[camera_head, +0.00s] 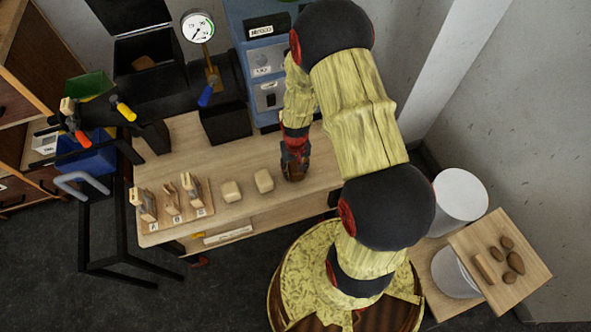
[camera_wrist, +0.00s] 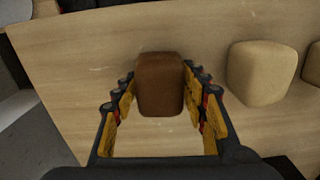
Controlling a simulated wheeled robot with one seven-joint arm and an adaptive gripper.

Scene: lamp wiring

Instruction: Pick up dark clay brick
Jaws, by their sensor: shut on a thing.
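The dark clay brick (camera_wrist: 160,84) is a reddish-brown rounded block in the middle of the wrist view. My gripper (camera_wrist: 160,100) has one finger on each side of it, shut on the brick. In the head view my gripper (camera_head: 294,162) points down at the right part of the wooden table (camera_head: 240,222), and the brick is mostly hidden there. I cannot tell whether the brick touches the table or is slightly above it.
Two pale clay bricks, one (camera_head: 264,181) nearer my gripper and one (camera_head: 231,191) farther left, lie on the table. A labelled wooden rack (camera_head: 172,222) stands at the left end. A black box with a gauge (camera_head: 198,26) and a blue cabinet (camera_head: 262,60) stand behind.

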